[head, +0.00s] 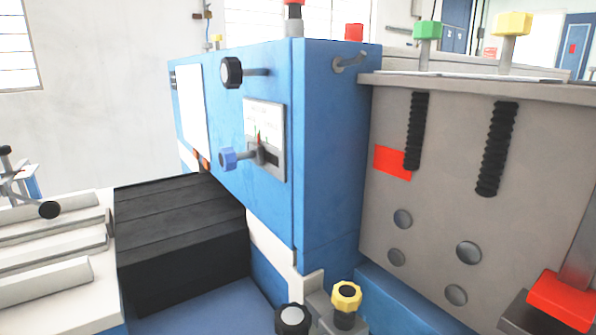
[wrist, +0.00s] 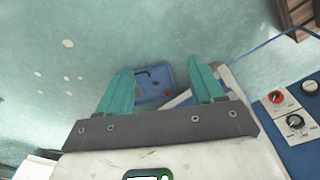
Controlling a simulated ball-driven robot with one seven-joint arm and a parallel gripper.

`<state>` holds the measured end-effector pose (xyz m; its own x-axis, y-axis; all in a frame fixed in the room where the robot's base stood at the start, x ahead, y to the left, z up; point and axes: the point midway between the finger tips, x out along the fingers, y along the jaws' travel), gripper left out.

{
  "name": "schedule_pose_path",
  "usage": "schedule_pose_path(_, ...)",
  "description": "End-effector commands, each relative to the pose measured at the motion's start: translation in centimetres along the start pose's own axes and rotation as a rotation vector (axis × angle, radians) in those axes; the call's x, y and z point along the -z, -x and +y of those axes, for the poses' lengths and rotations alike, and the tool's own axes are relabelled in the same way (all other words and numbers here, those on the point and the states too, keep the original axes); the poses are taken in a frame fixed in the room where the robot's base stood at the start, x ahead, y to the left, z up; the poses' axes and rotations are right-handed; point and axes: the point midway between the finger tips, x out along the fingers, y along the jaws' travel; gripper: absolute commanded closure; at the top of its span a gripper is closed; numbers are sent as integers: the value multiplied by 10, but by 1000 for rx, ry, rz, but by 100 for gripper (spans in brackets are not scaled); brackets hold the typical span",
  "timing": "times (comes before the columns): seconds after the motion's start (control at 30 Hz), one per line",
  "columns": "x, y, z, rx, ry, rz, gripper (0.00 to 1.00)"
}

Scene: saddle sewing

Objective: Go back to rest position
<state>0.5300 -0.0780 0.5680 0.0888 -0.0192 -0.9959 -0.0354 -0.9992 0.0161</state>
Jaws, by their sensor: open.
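My gripper (wrist: 160,68) shows in the wrist view with its two teal fingers spread apart. Nothing is held between them. A small blue panel (wrist: 153,86) with a dark mark and a red spot shows beyond the gap between the fingers. I cannot tell how far it is from them. My gripper and arm do not show in the head view.
A large blue machine (head: 330,150) with knobs and a gauge fills the middle of the head view. A grey plate (head: 440,210) with black ribbed grips stands at right. A black stepped block (head: 180,235) lies at lower left. The wrist view shows a blue knob panel (wrist: 300,135) at right.

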Motion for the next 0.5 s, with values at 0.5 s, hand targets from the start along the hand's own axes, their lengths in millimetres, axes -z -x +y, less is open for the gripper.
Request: schedule_pose_path(0.5,14,156,2,0,4,0,33)
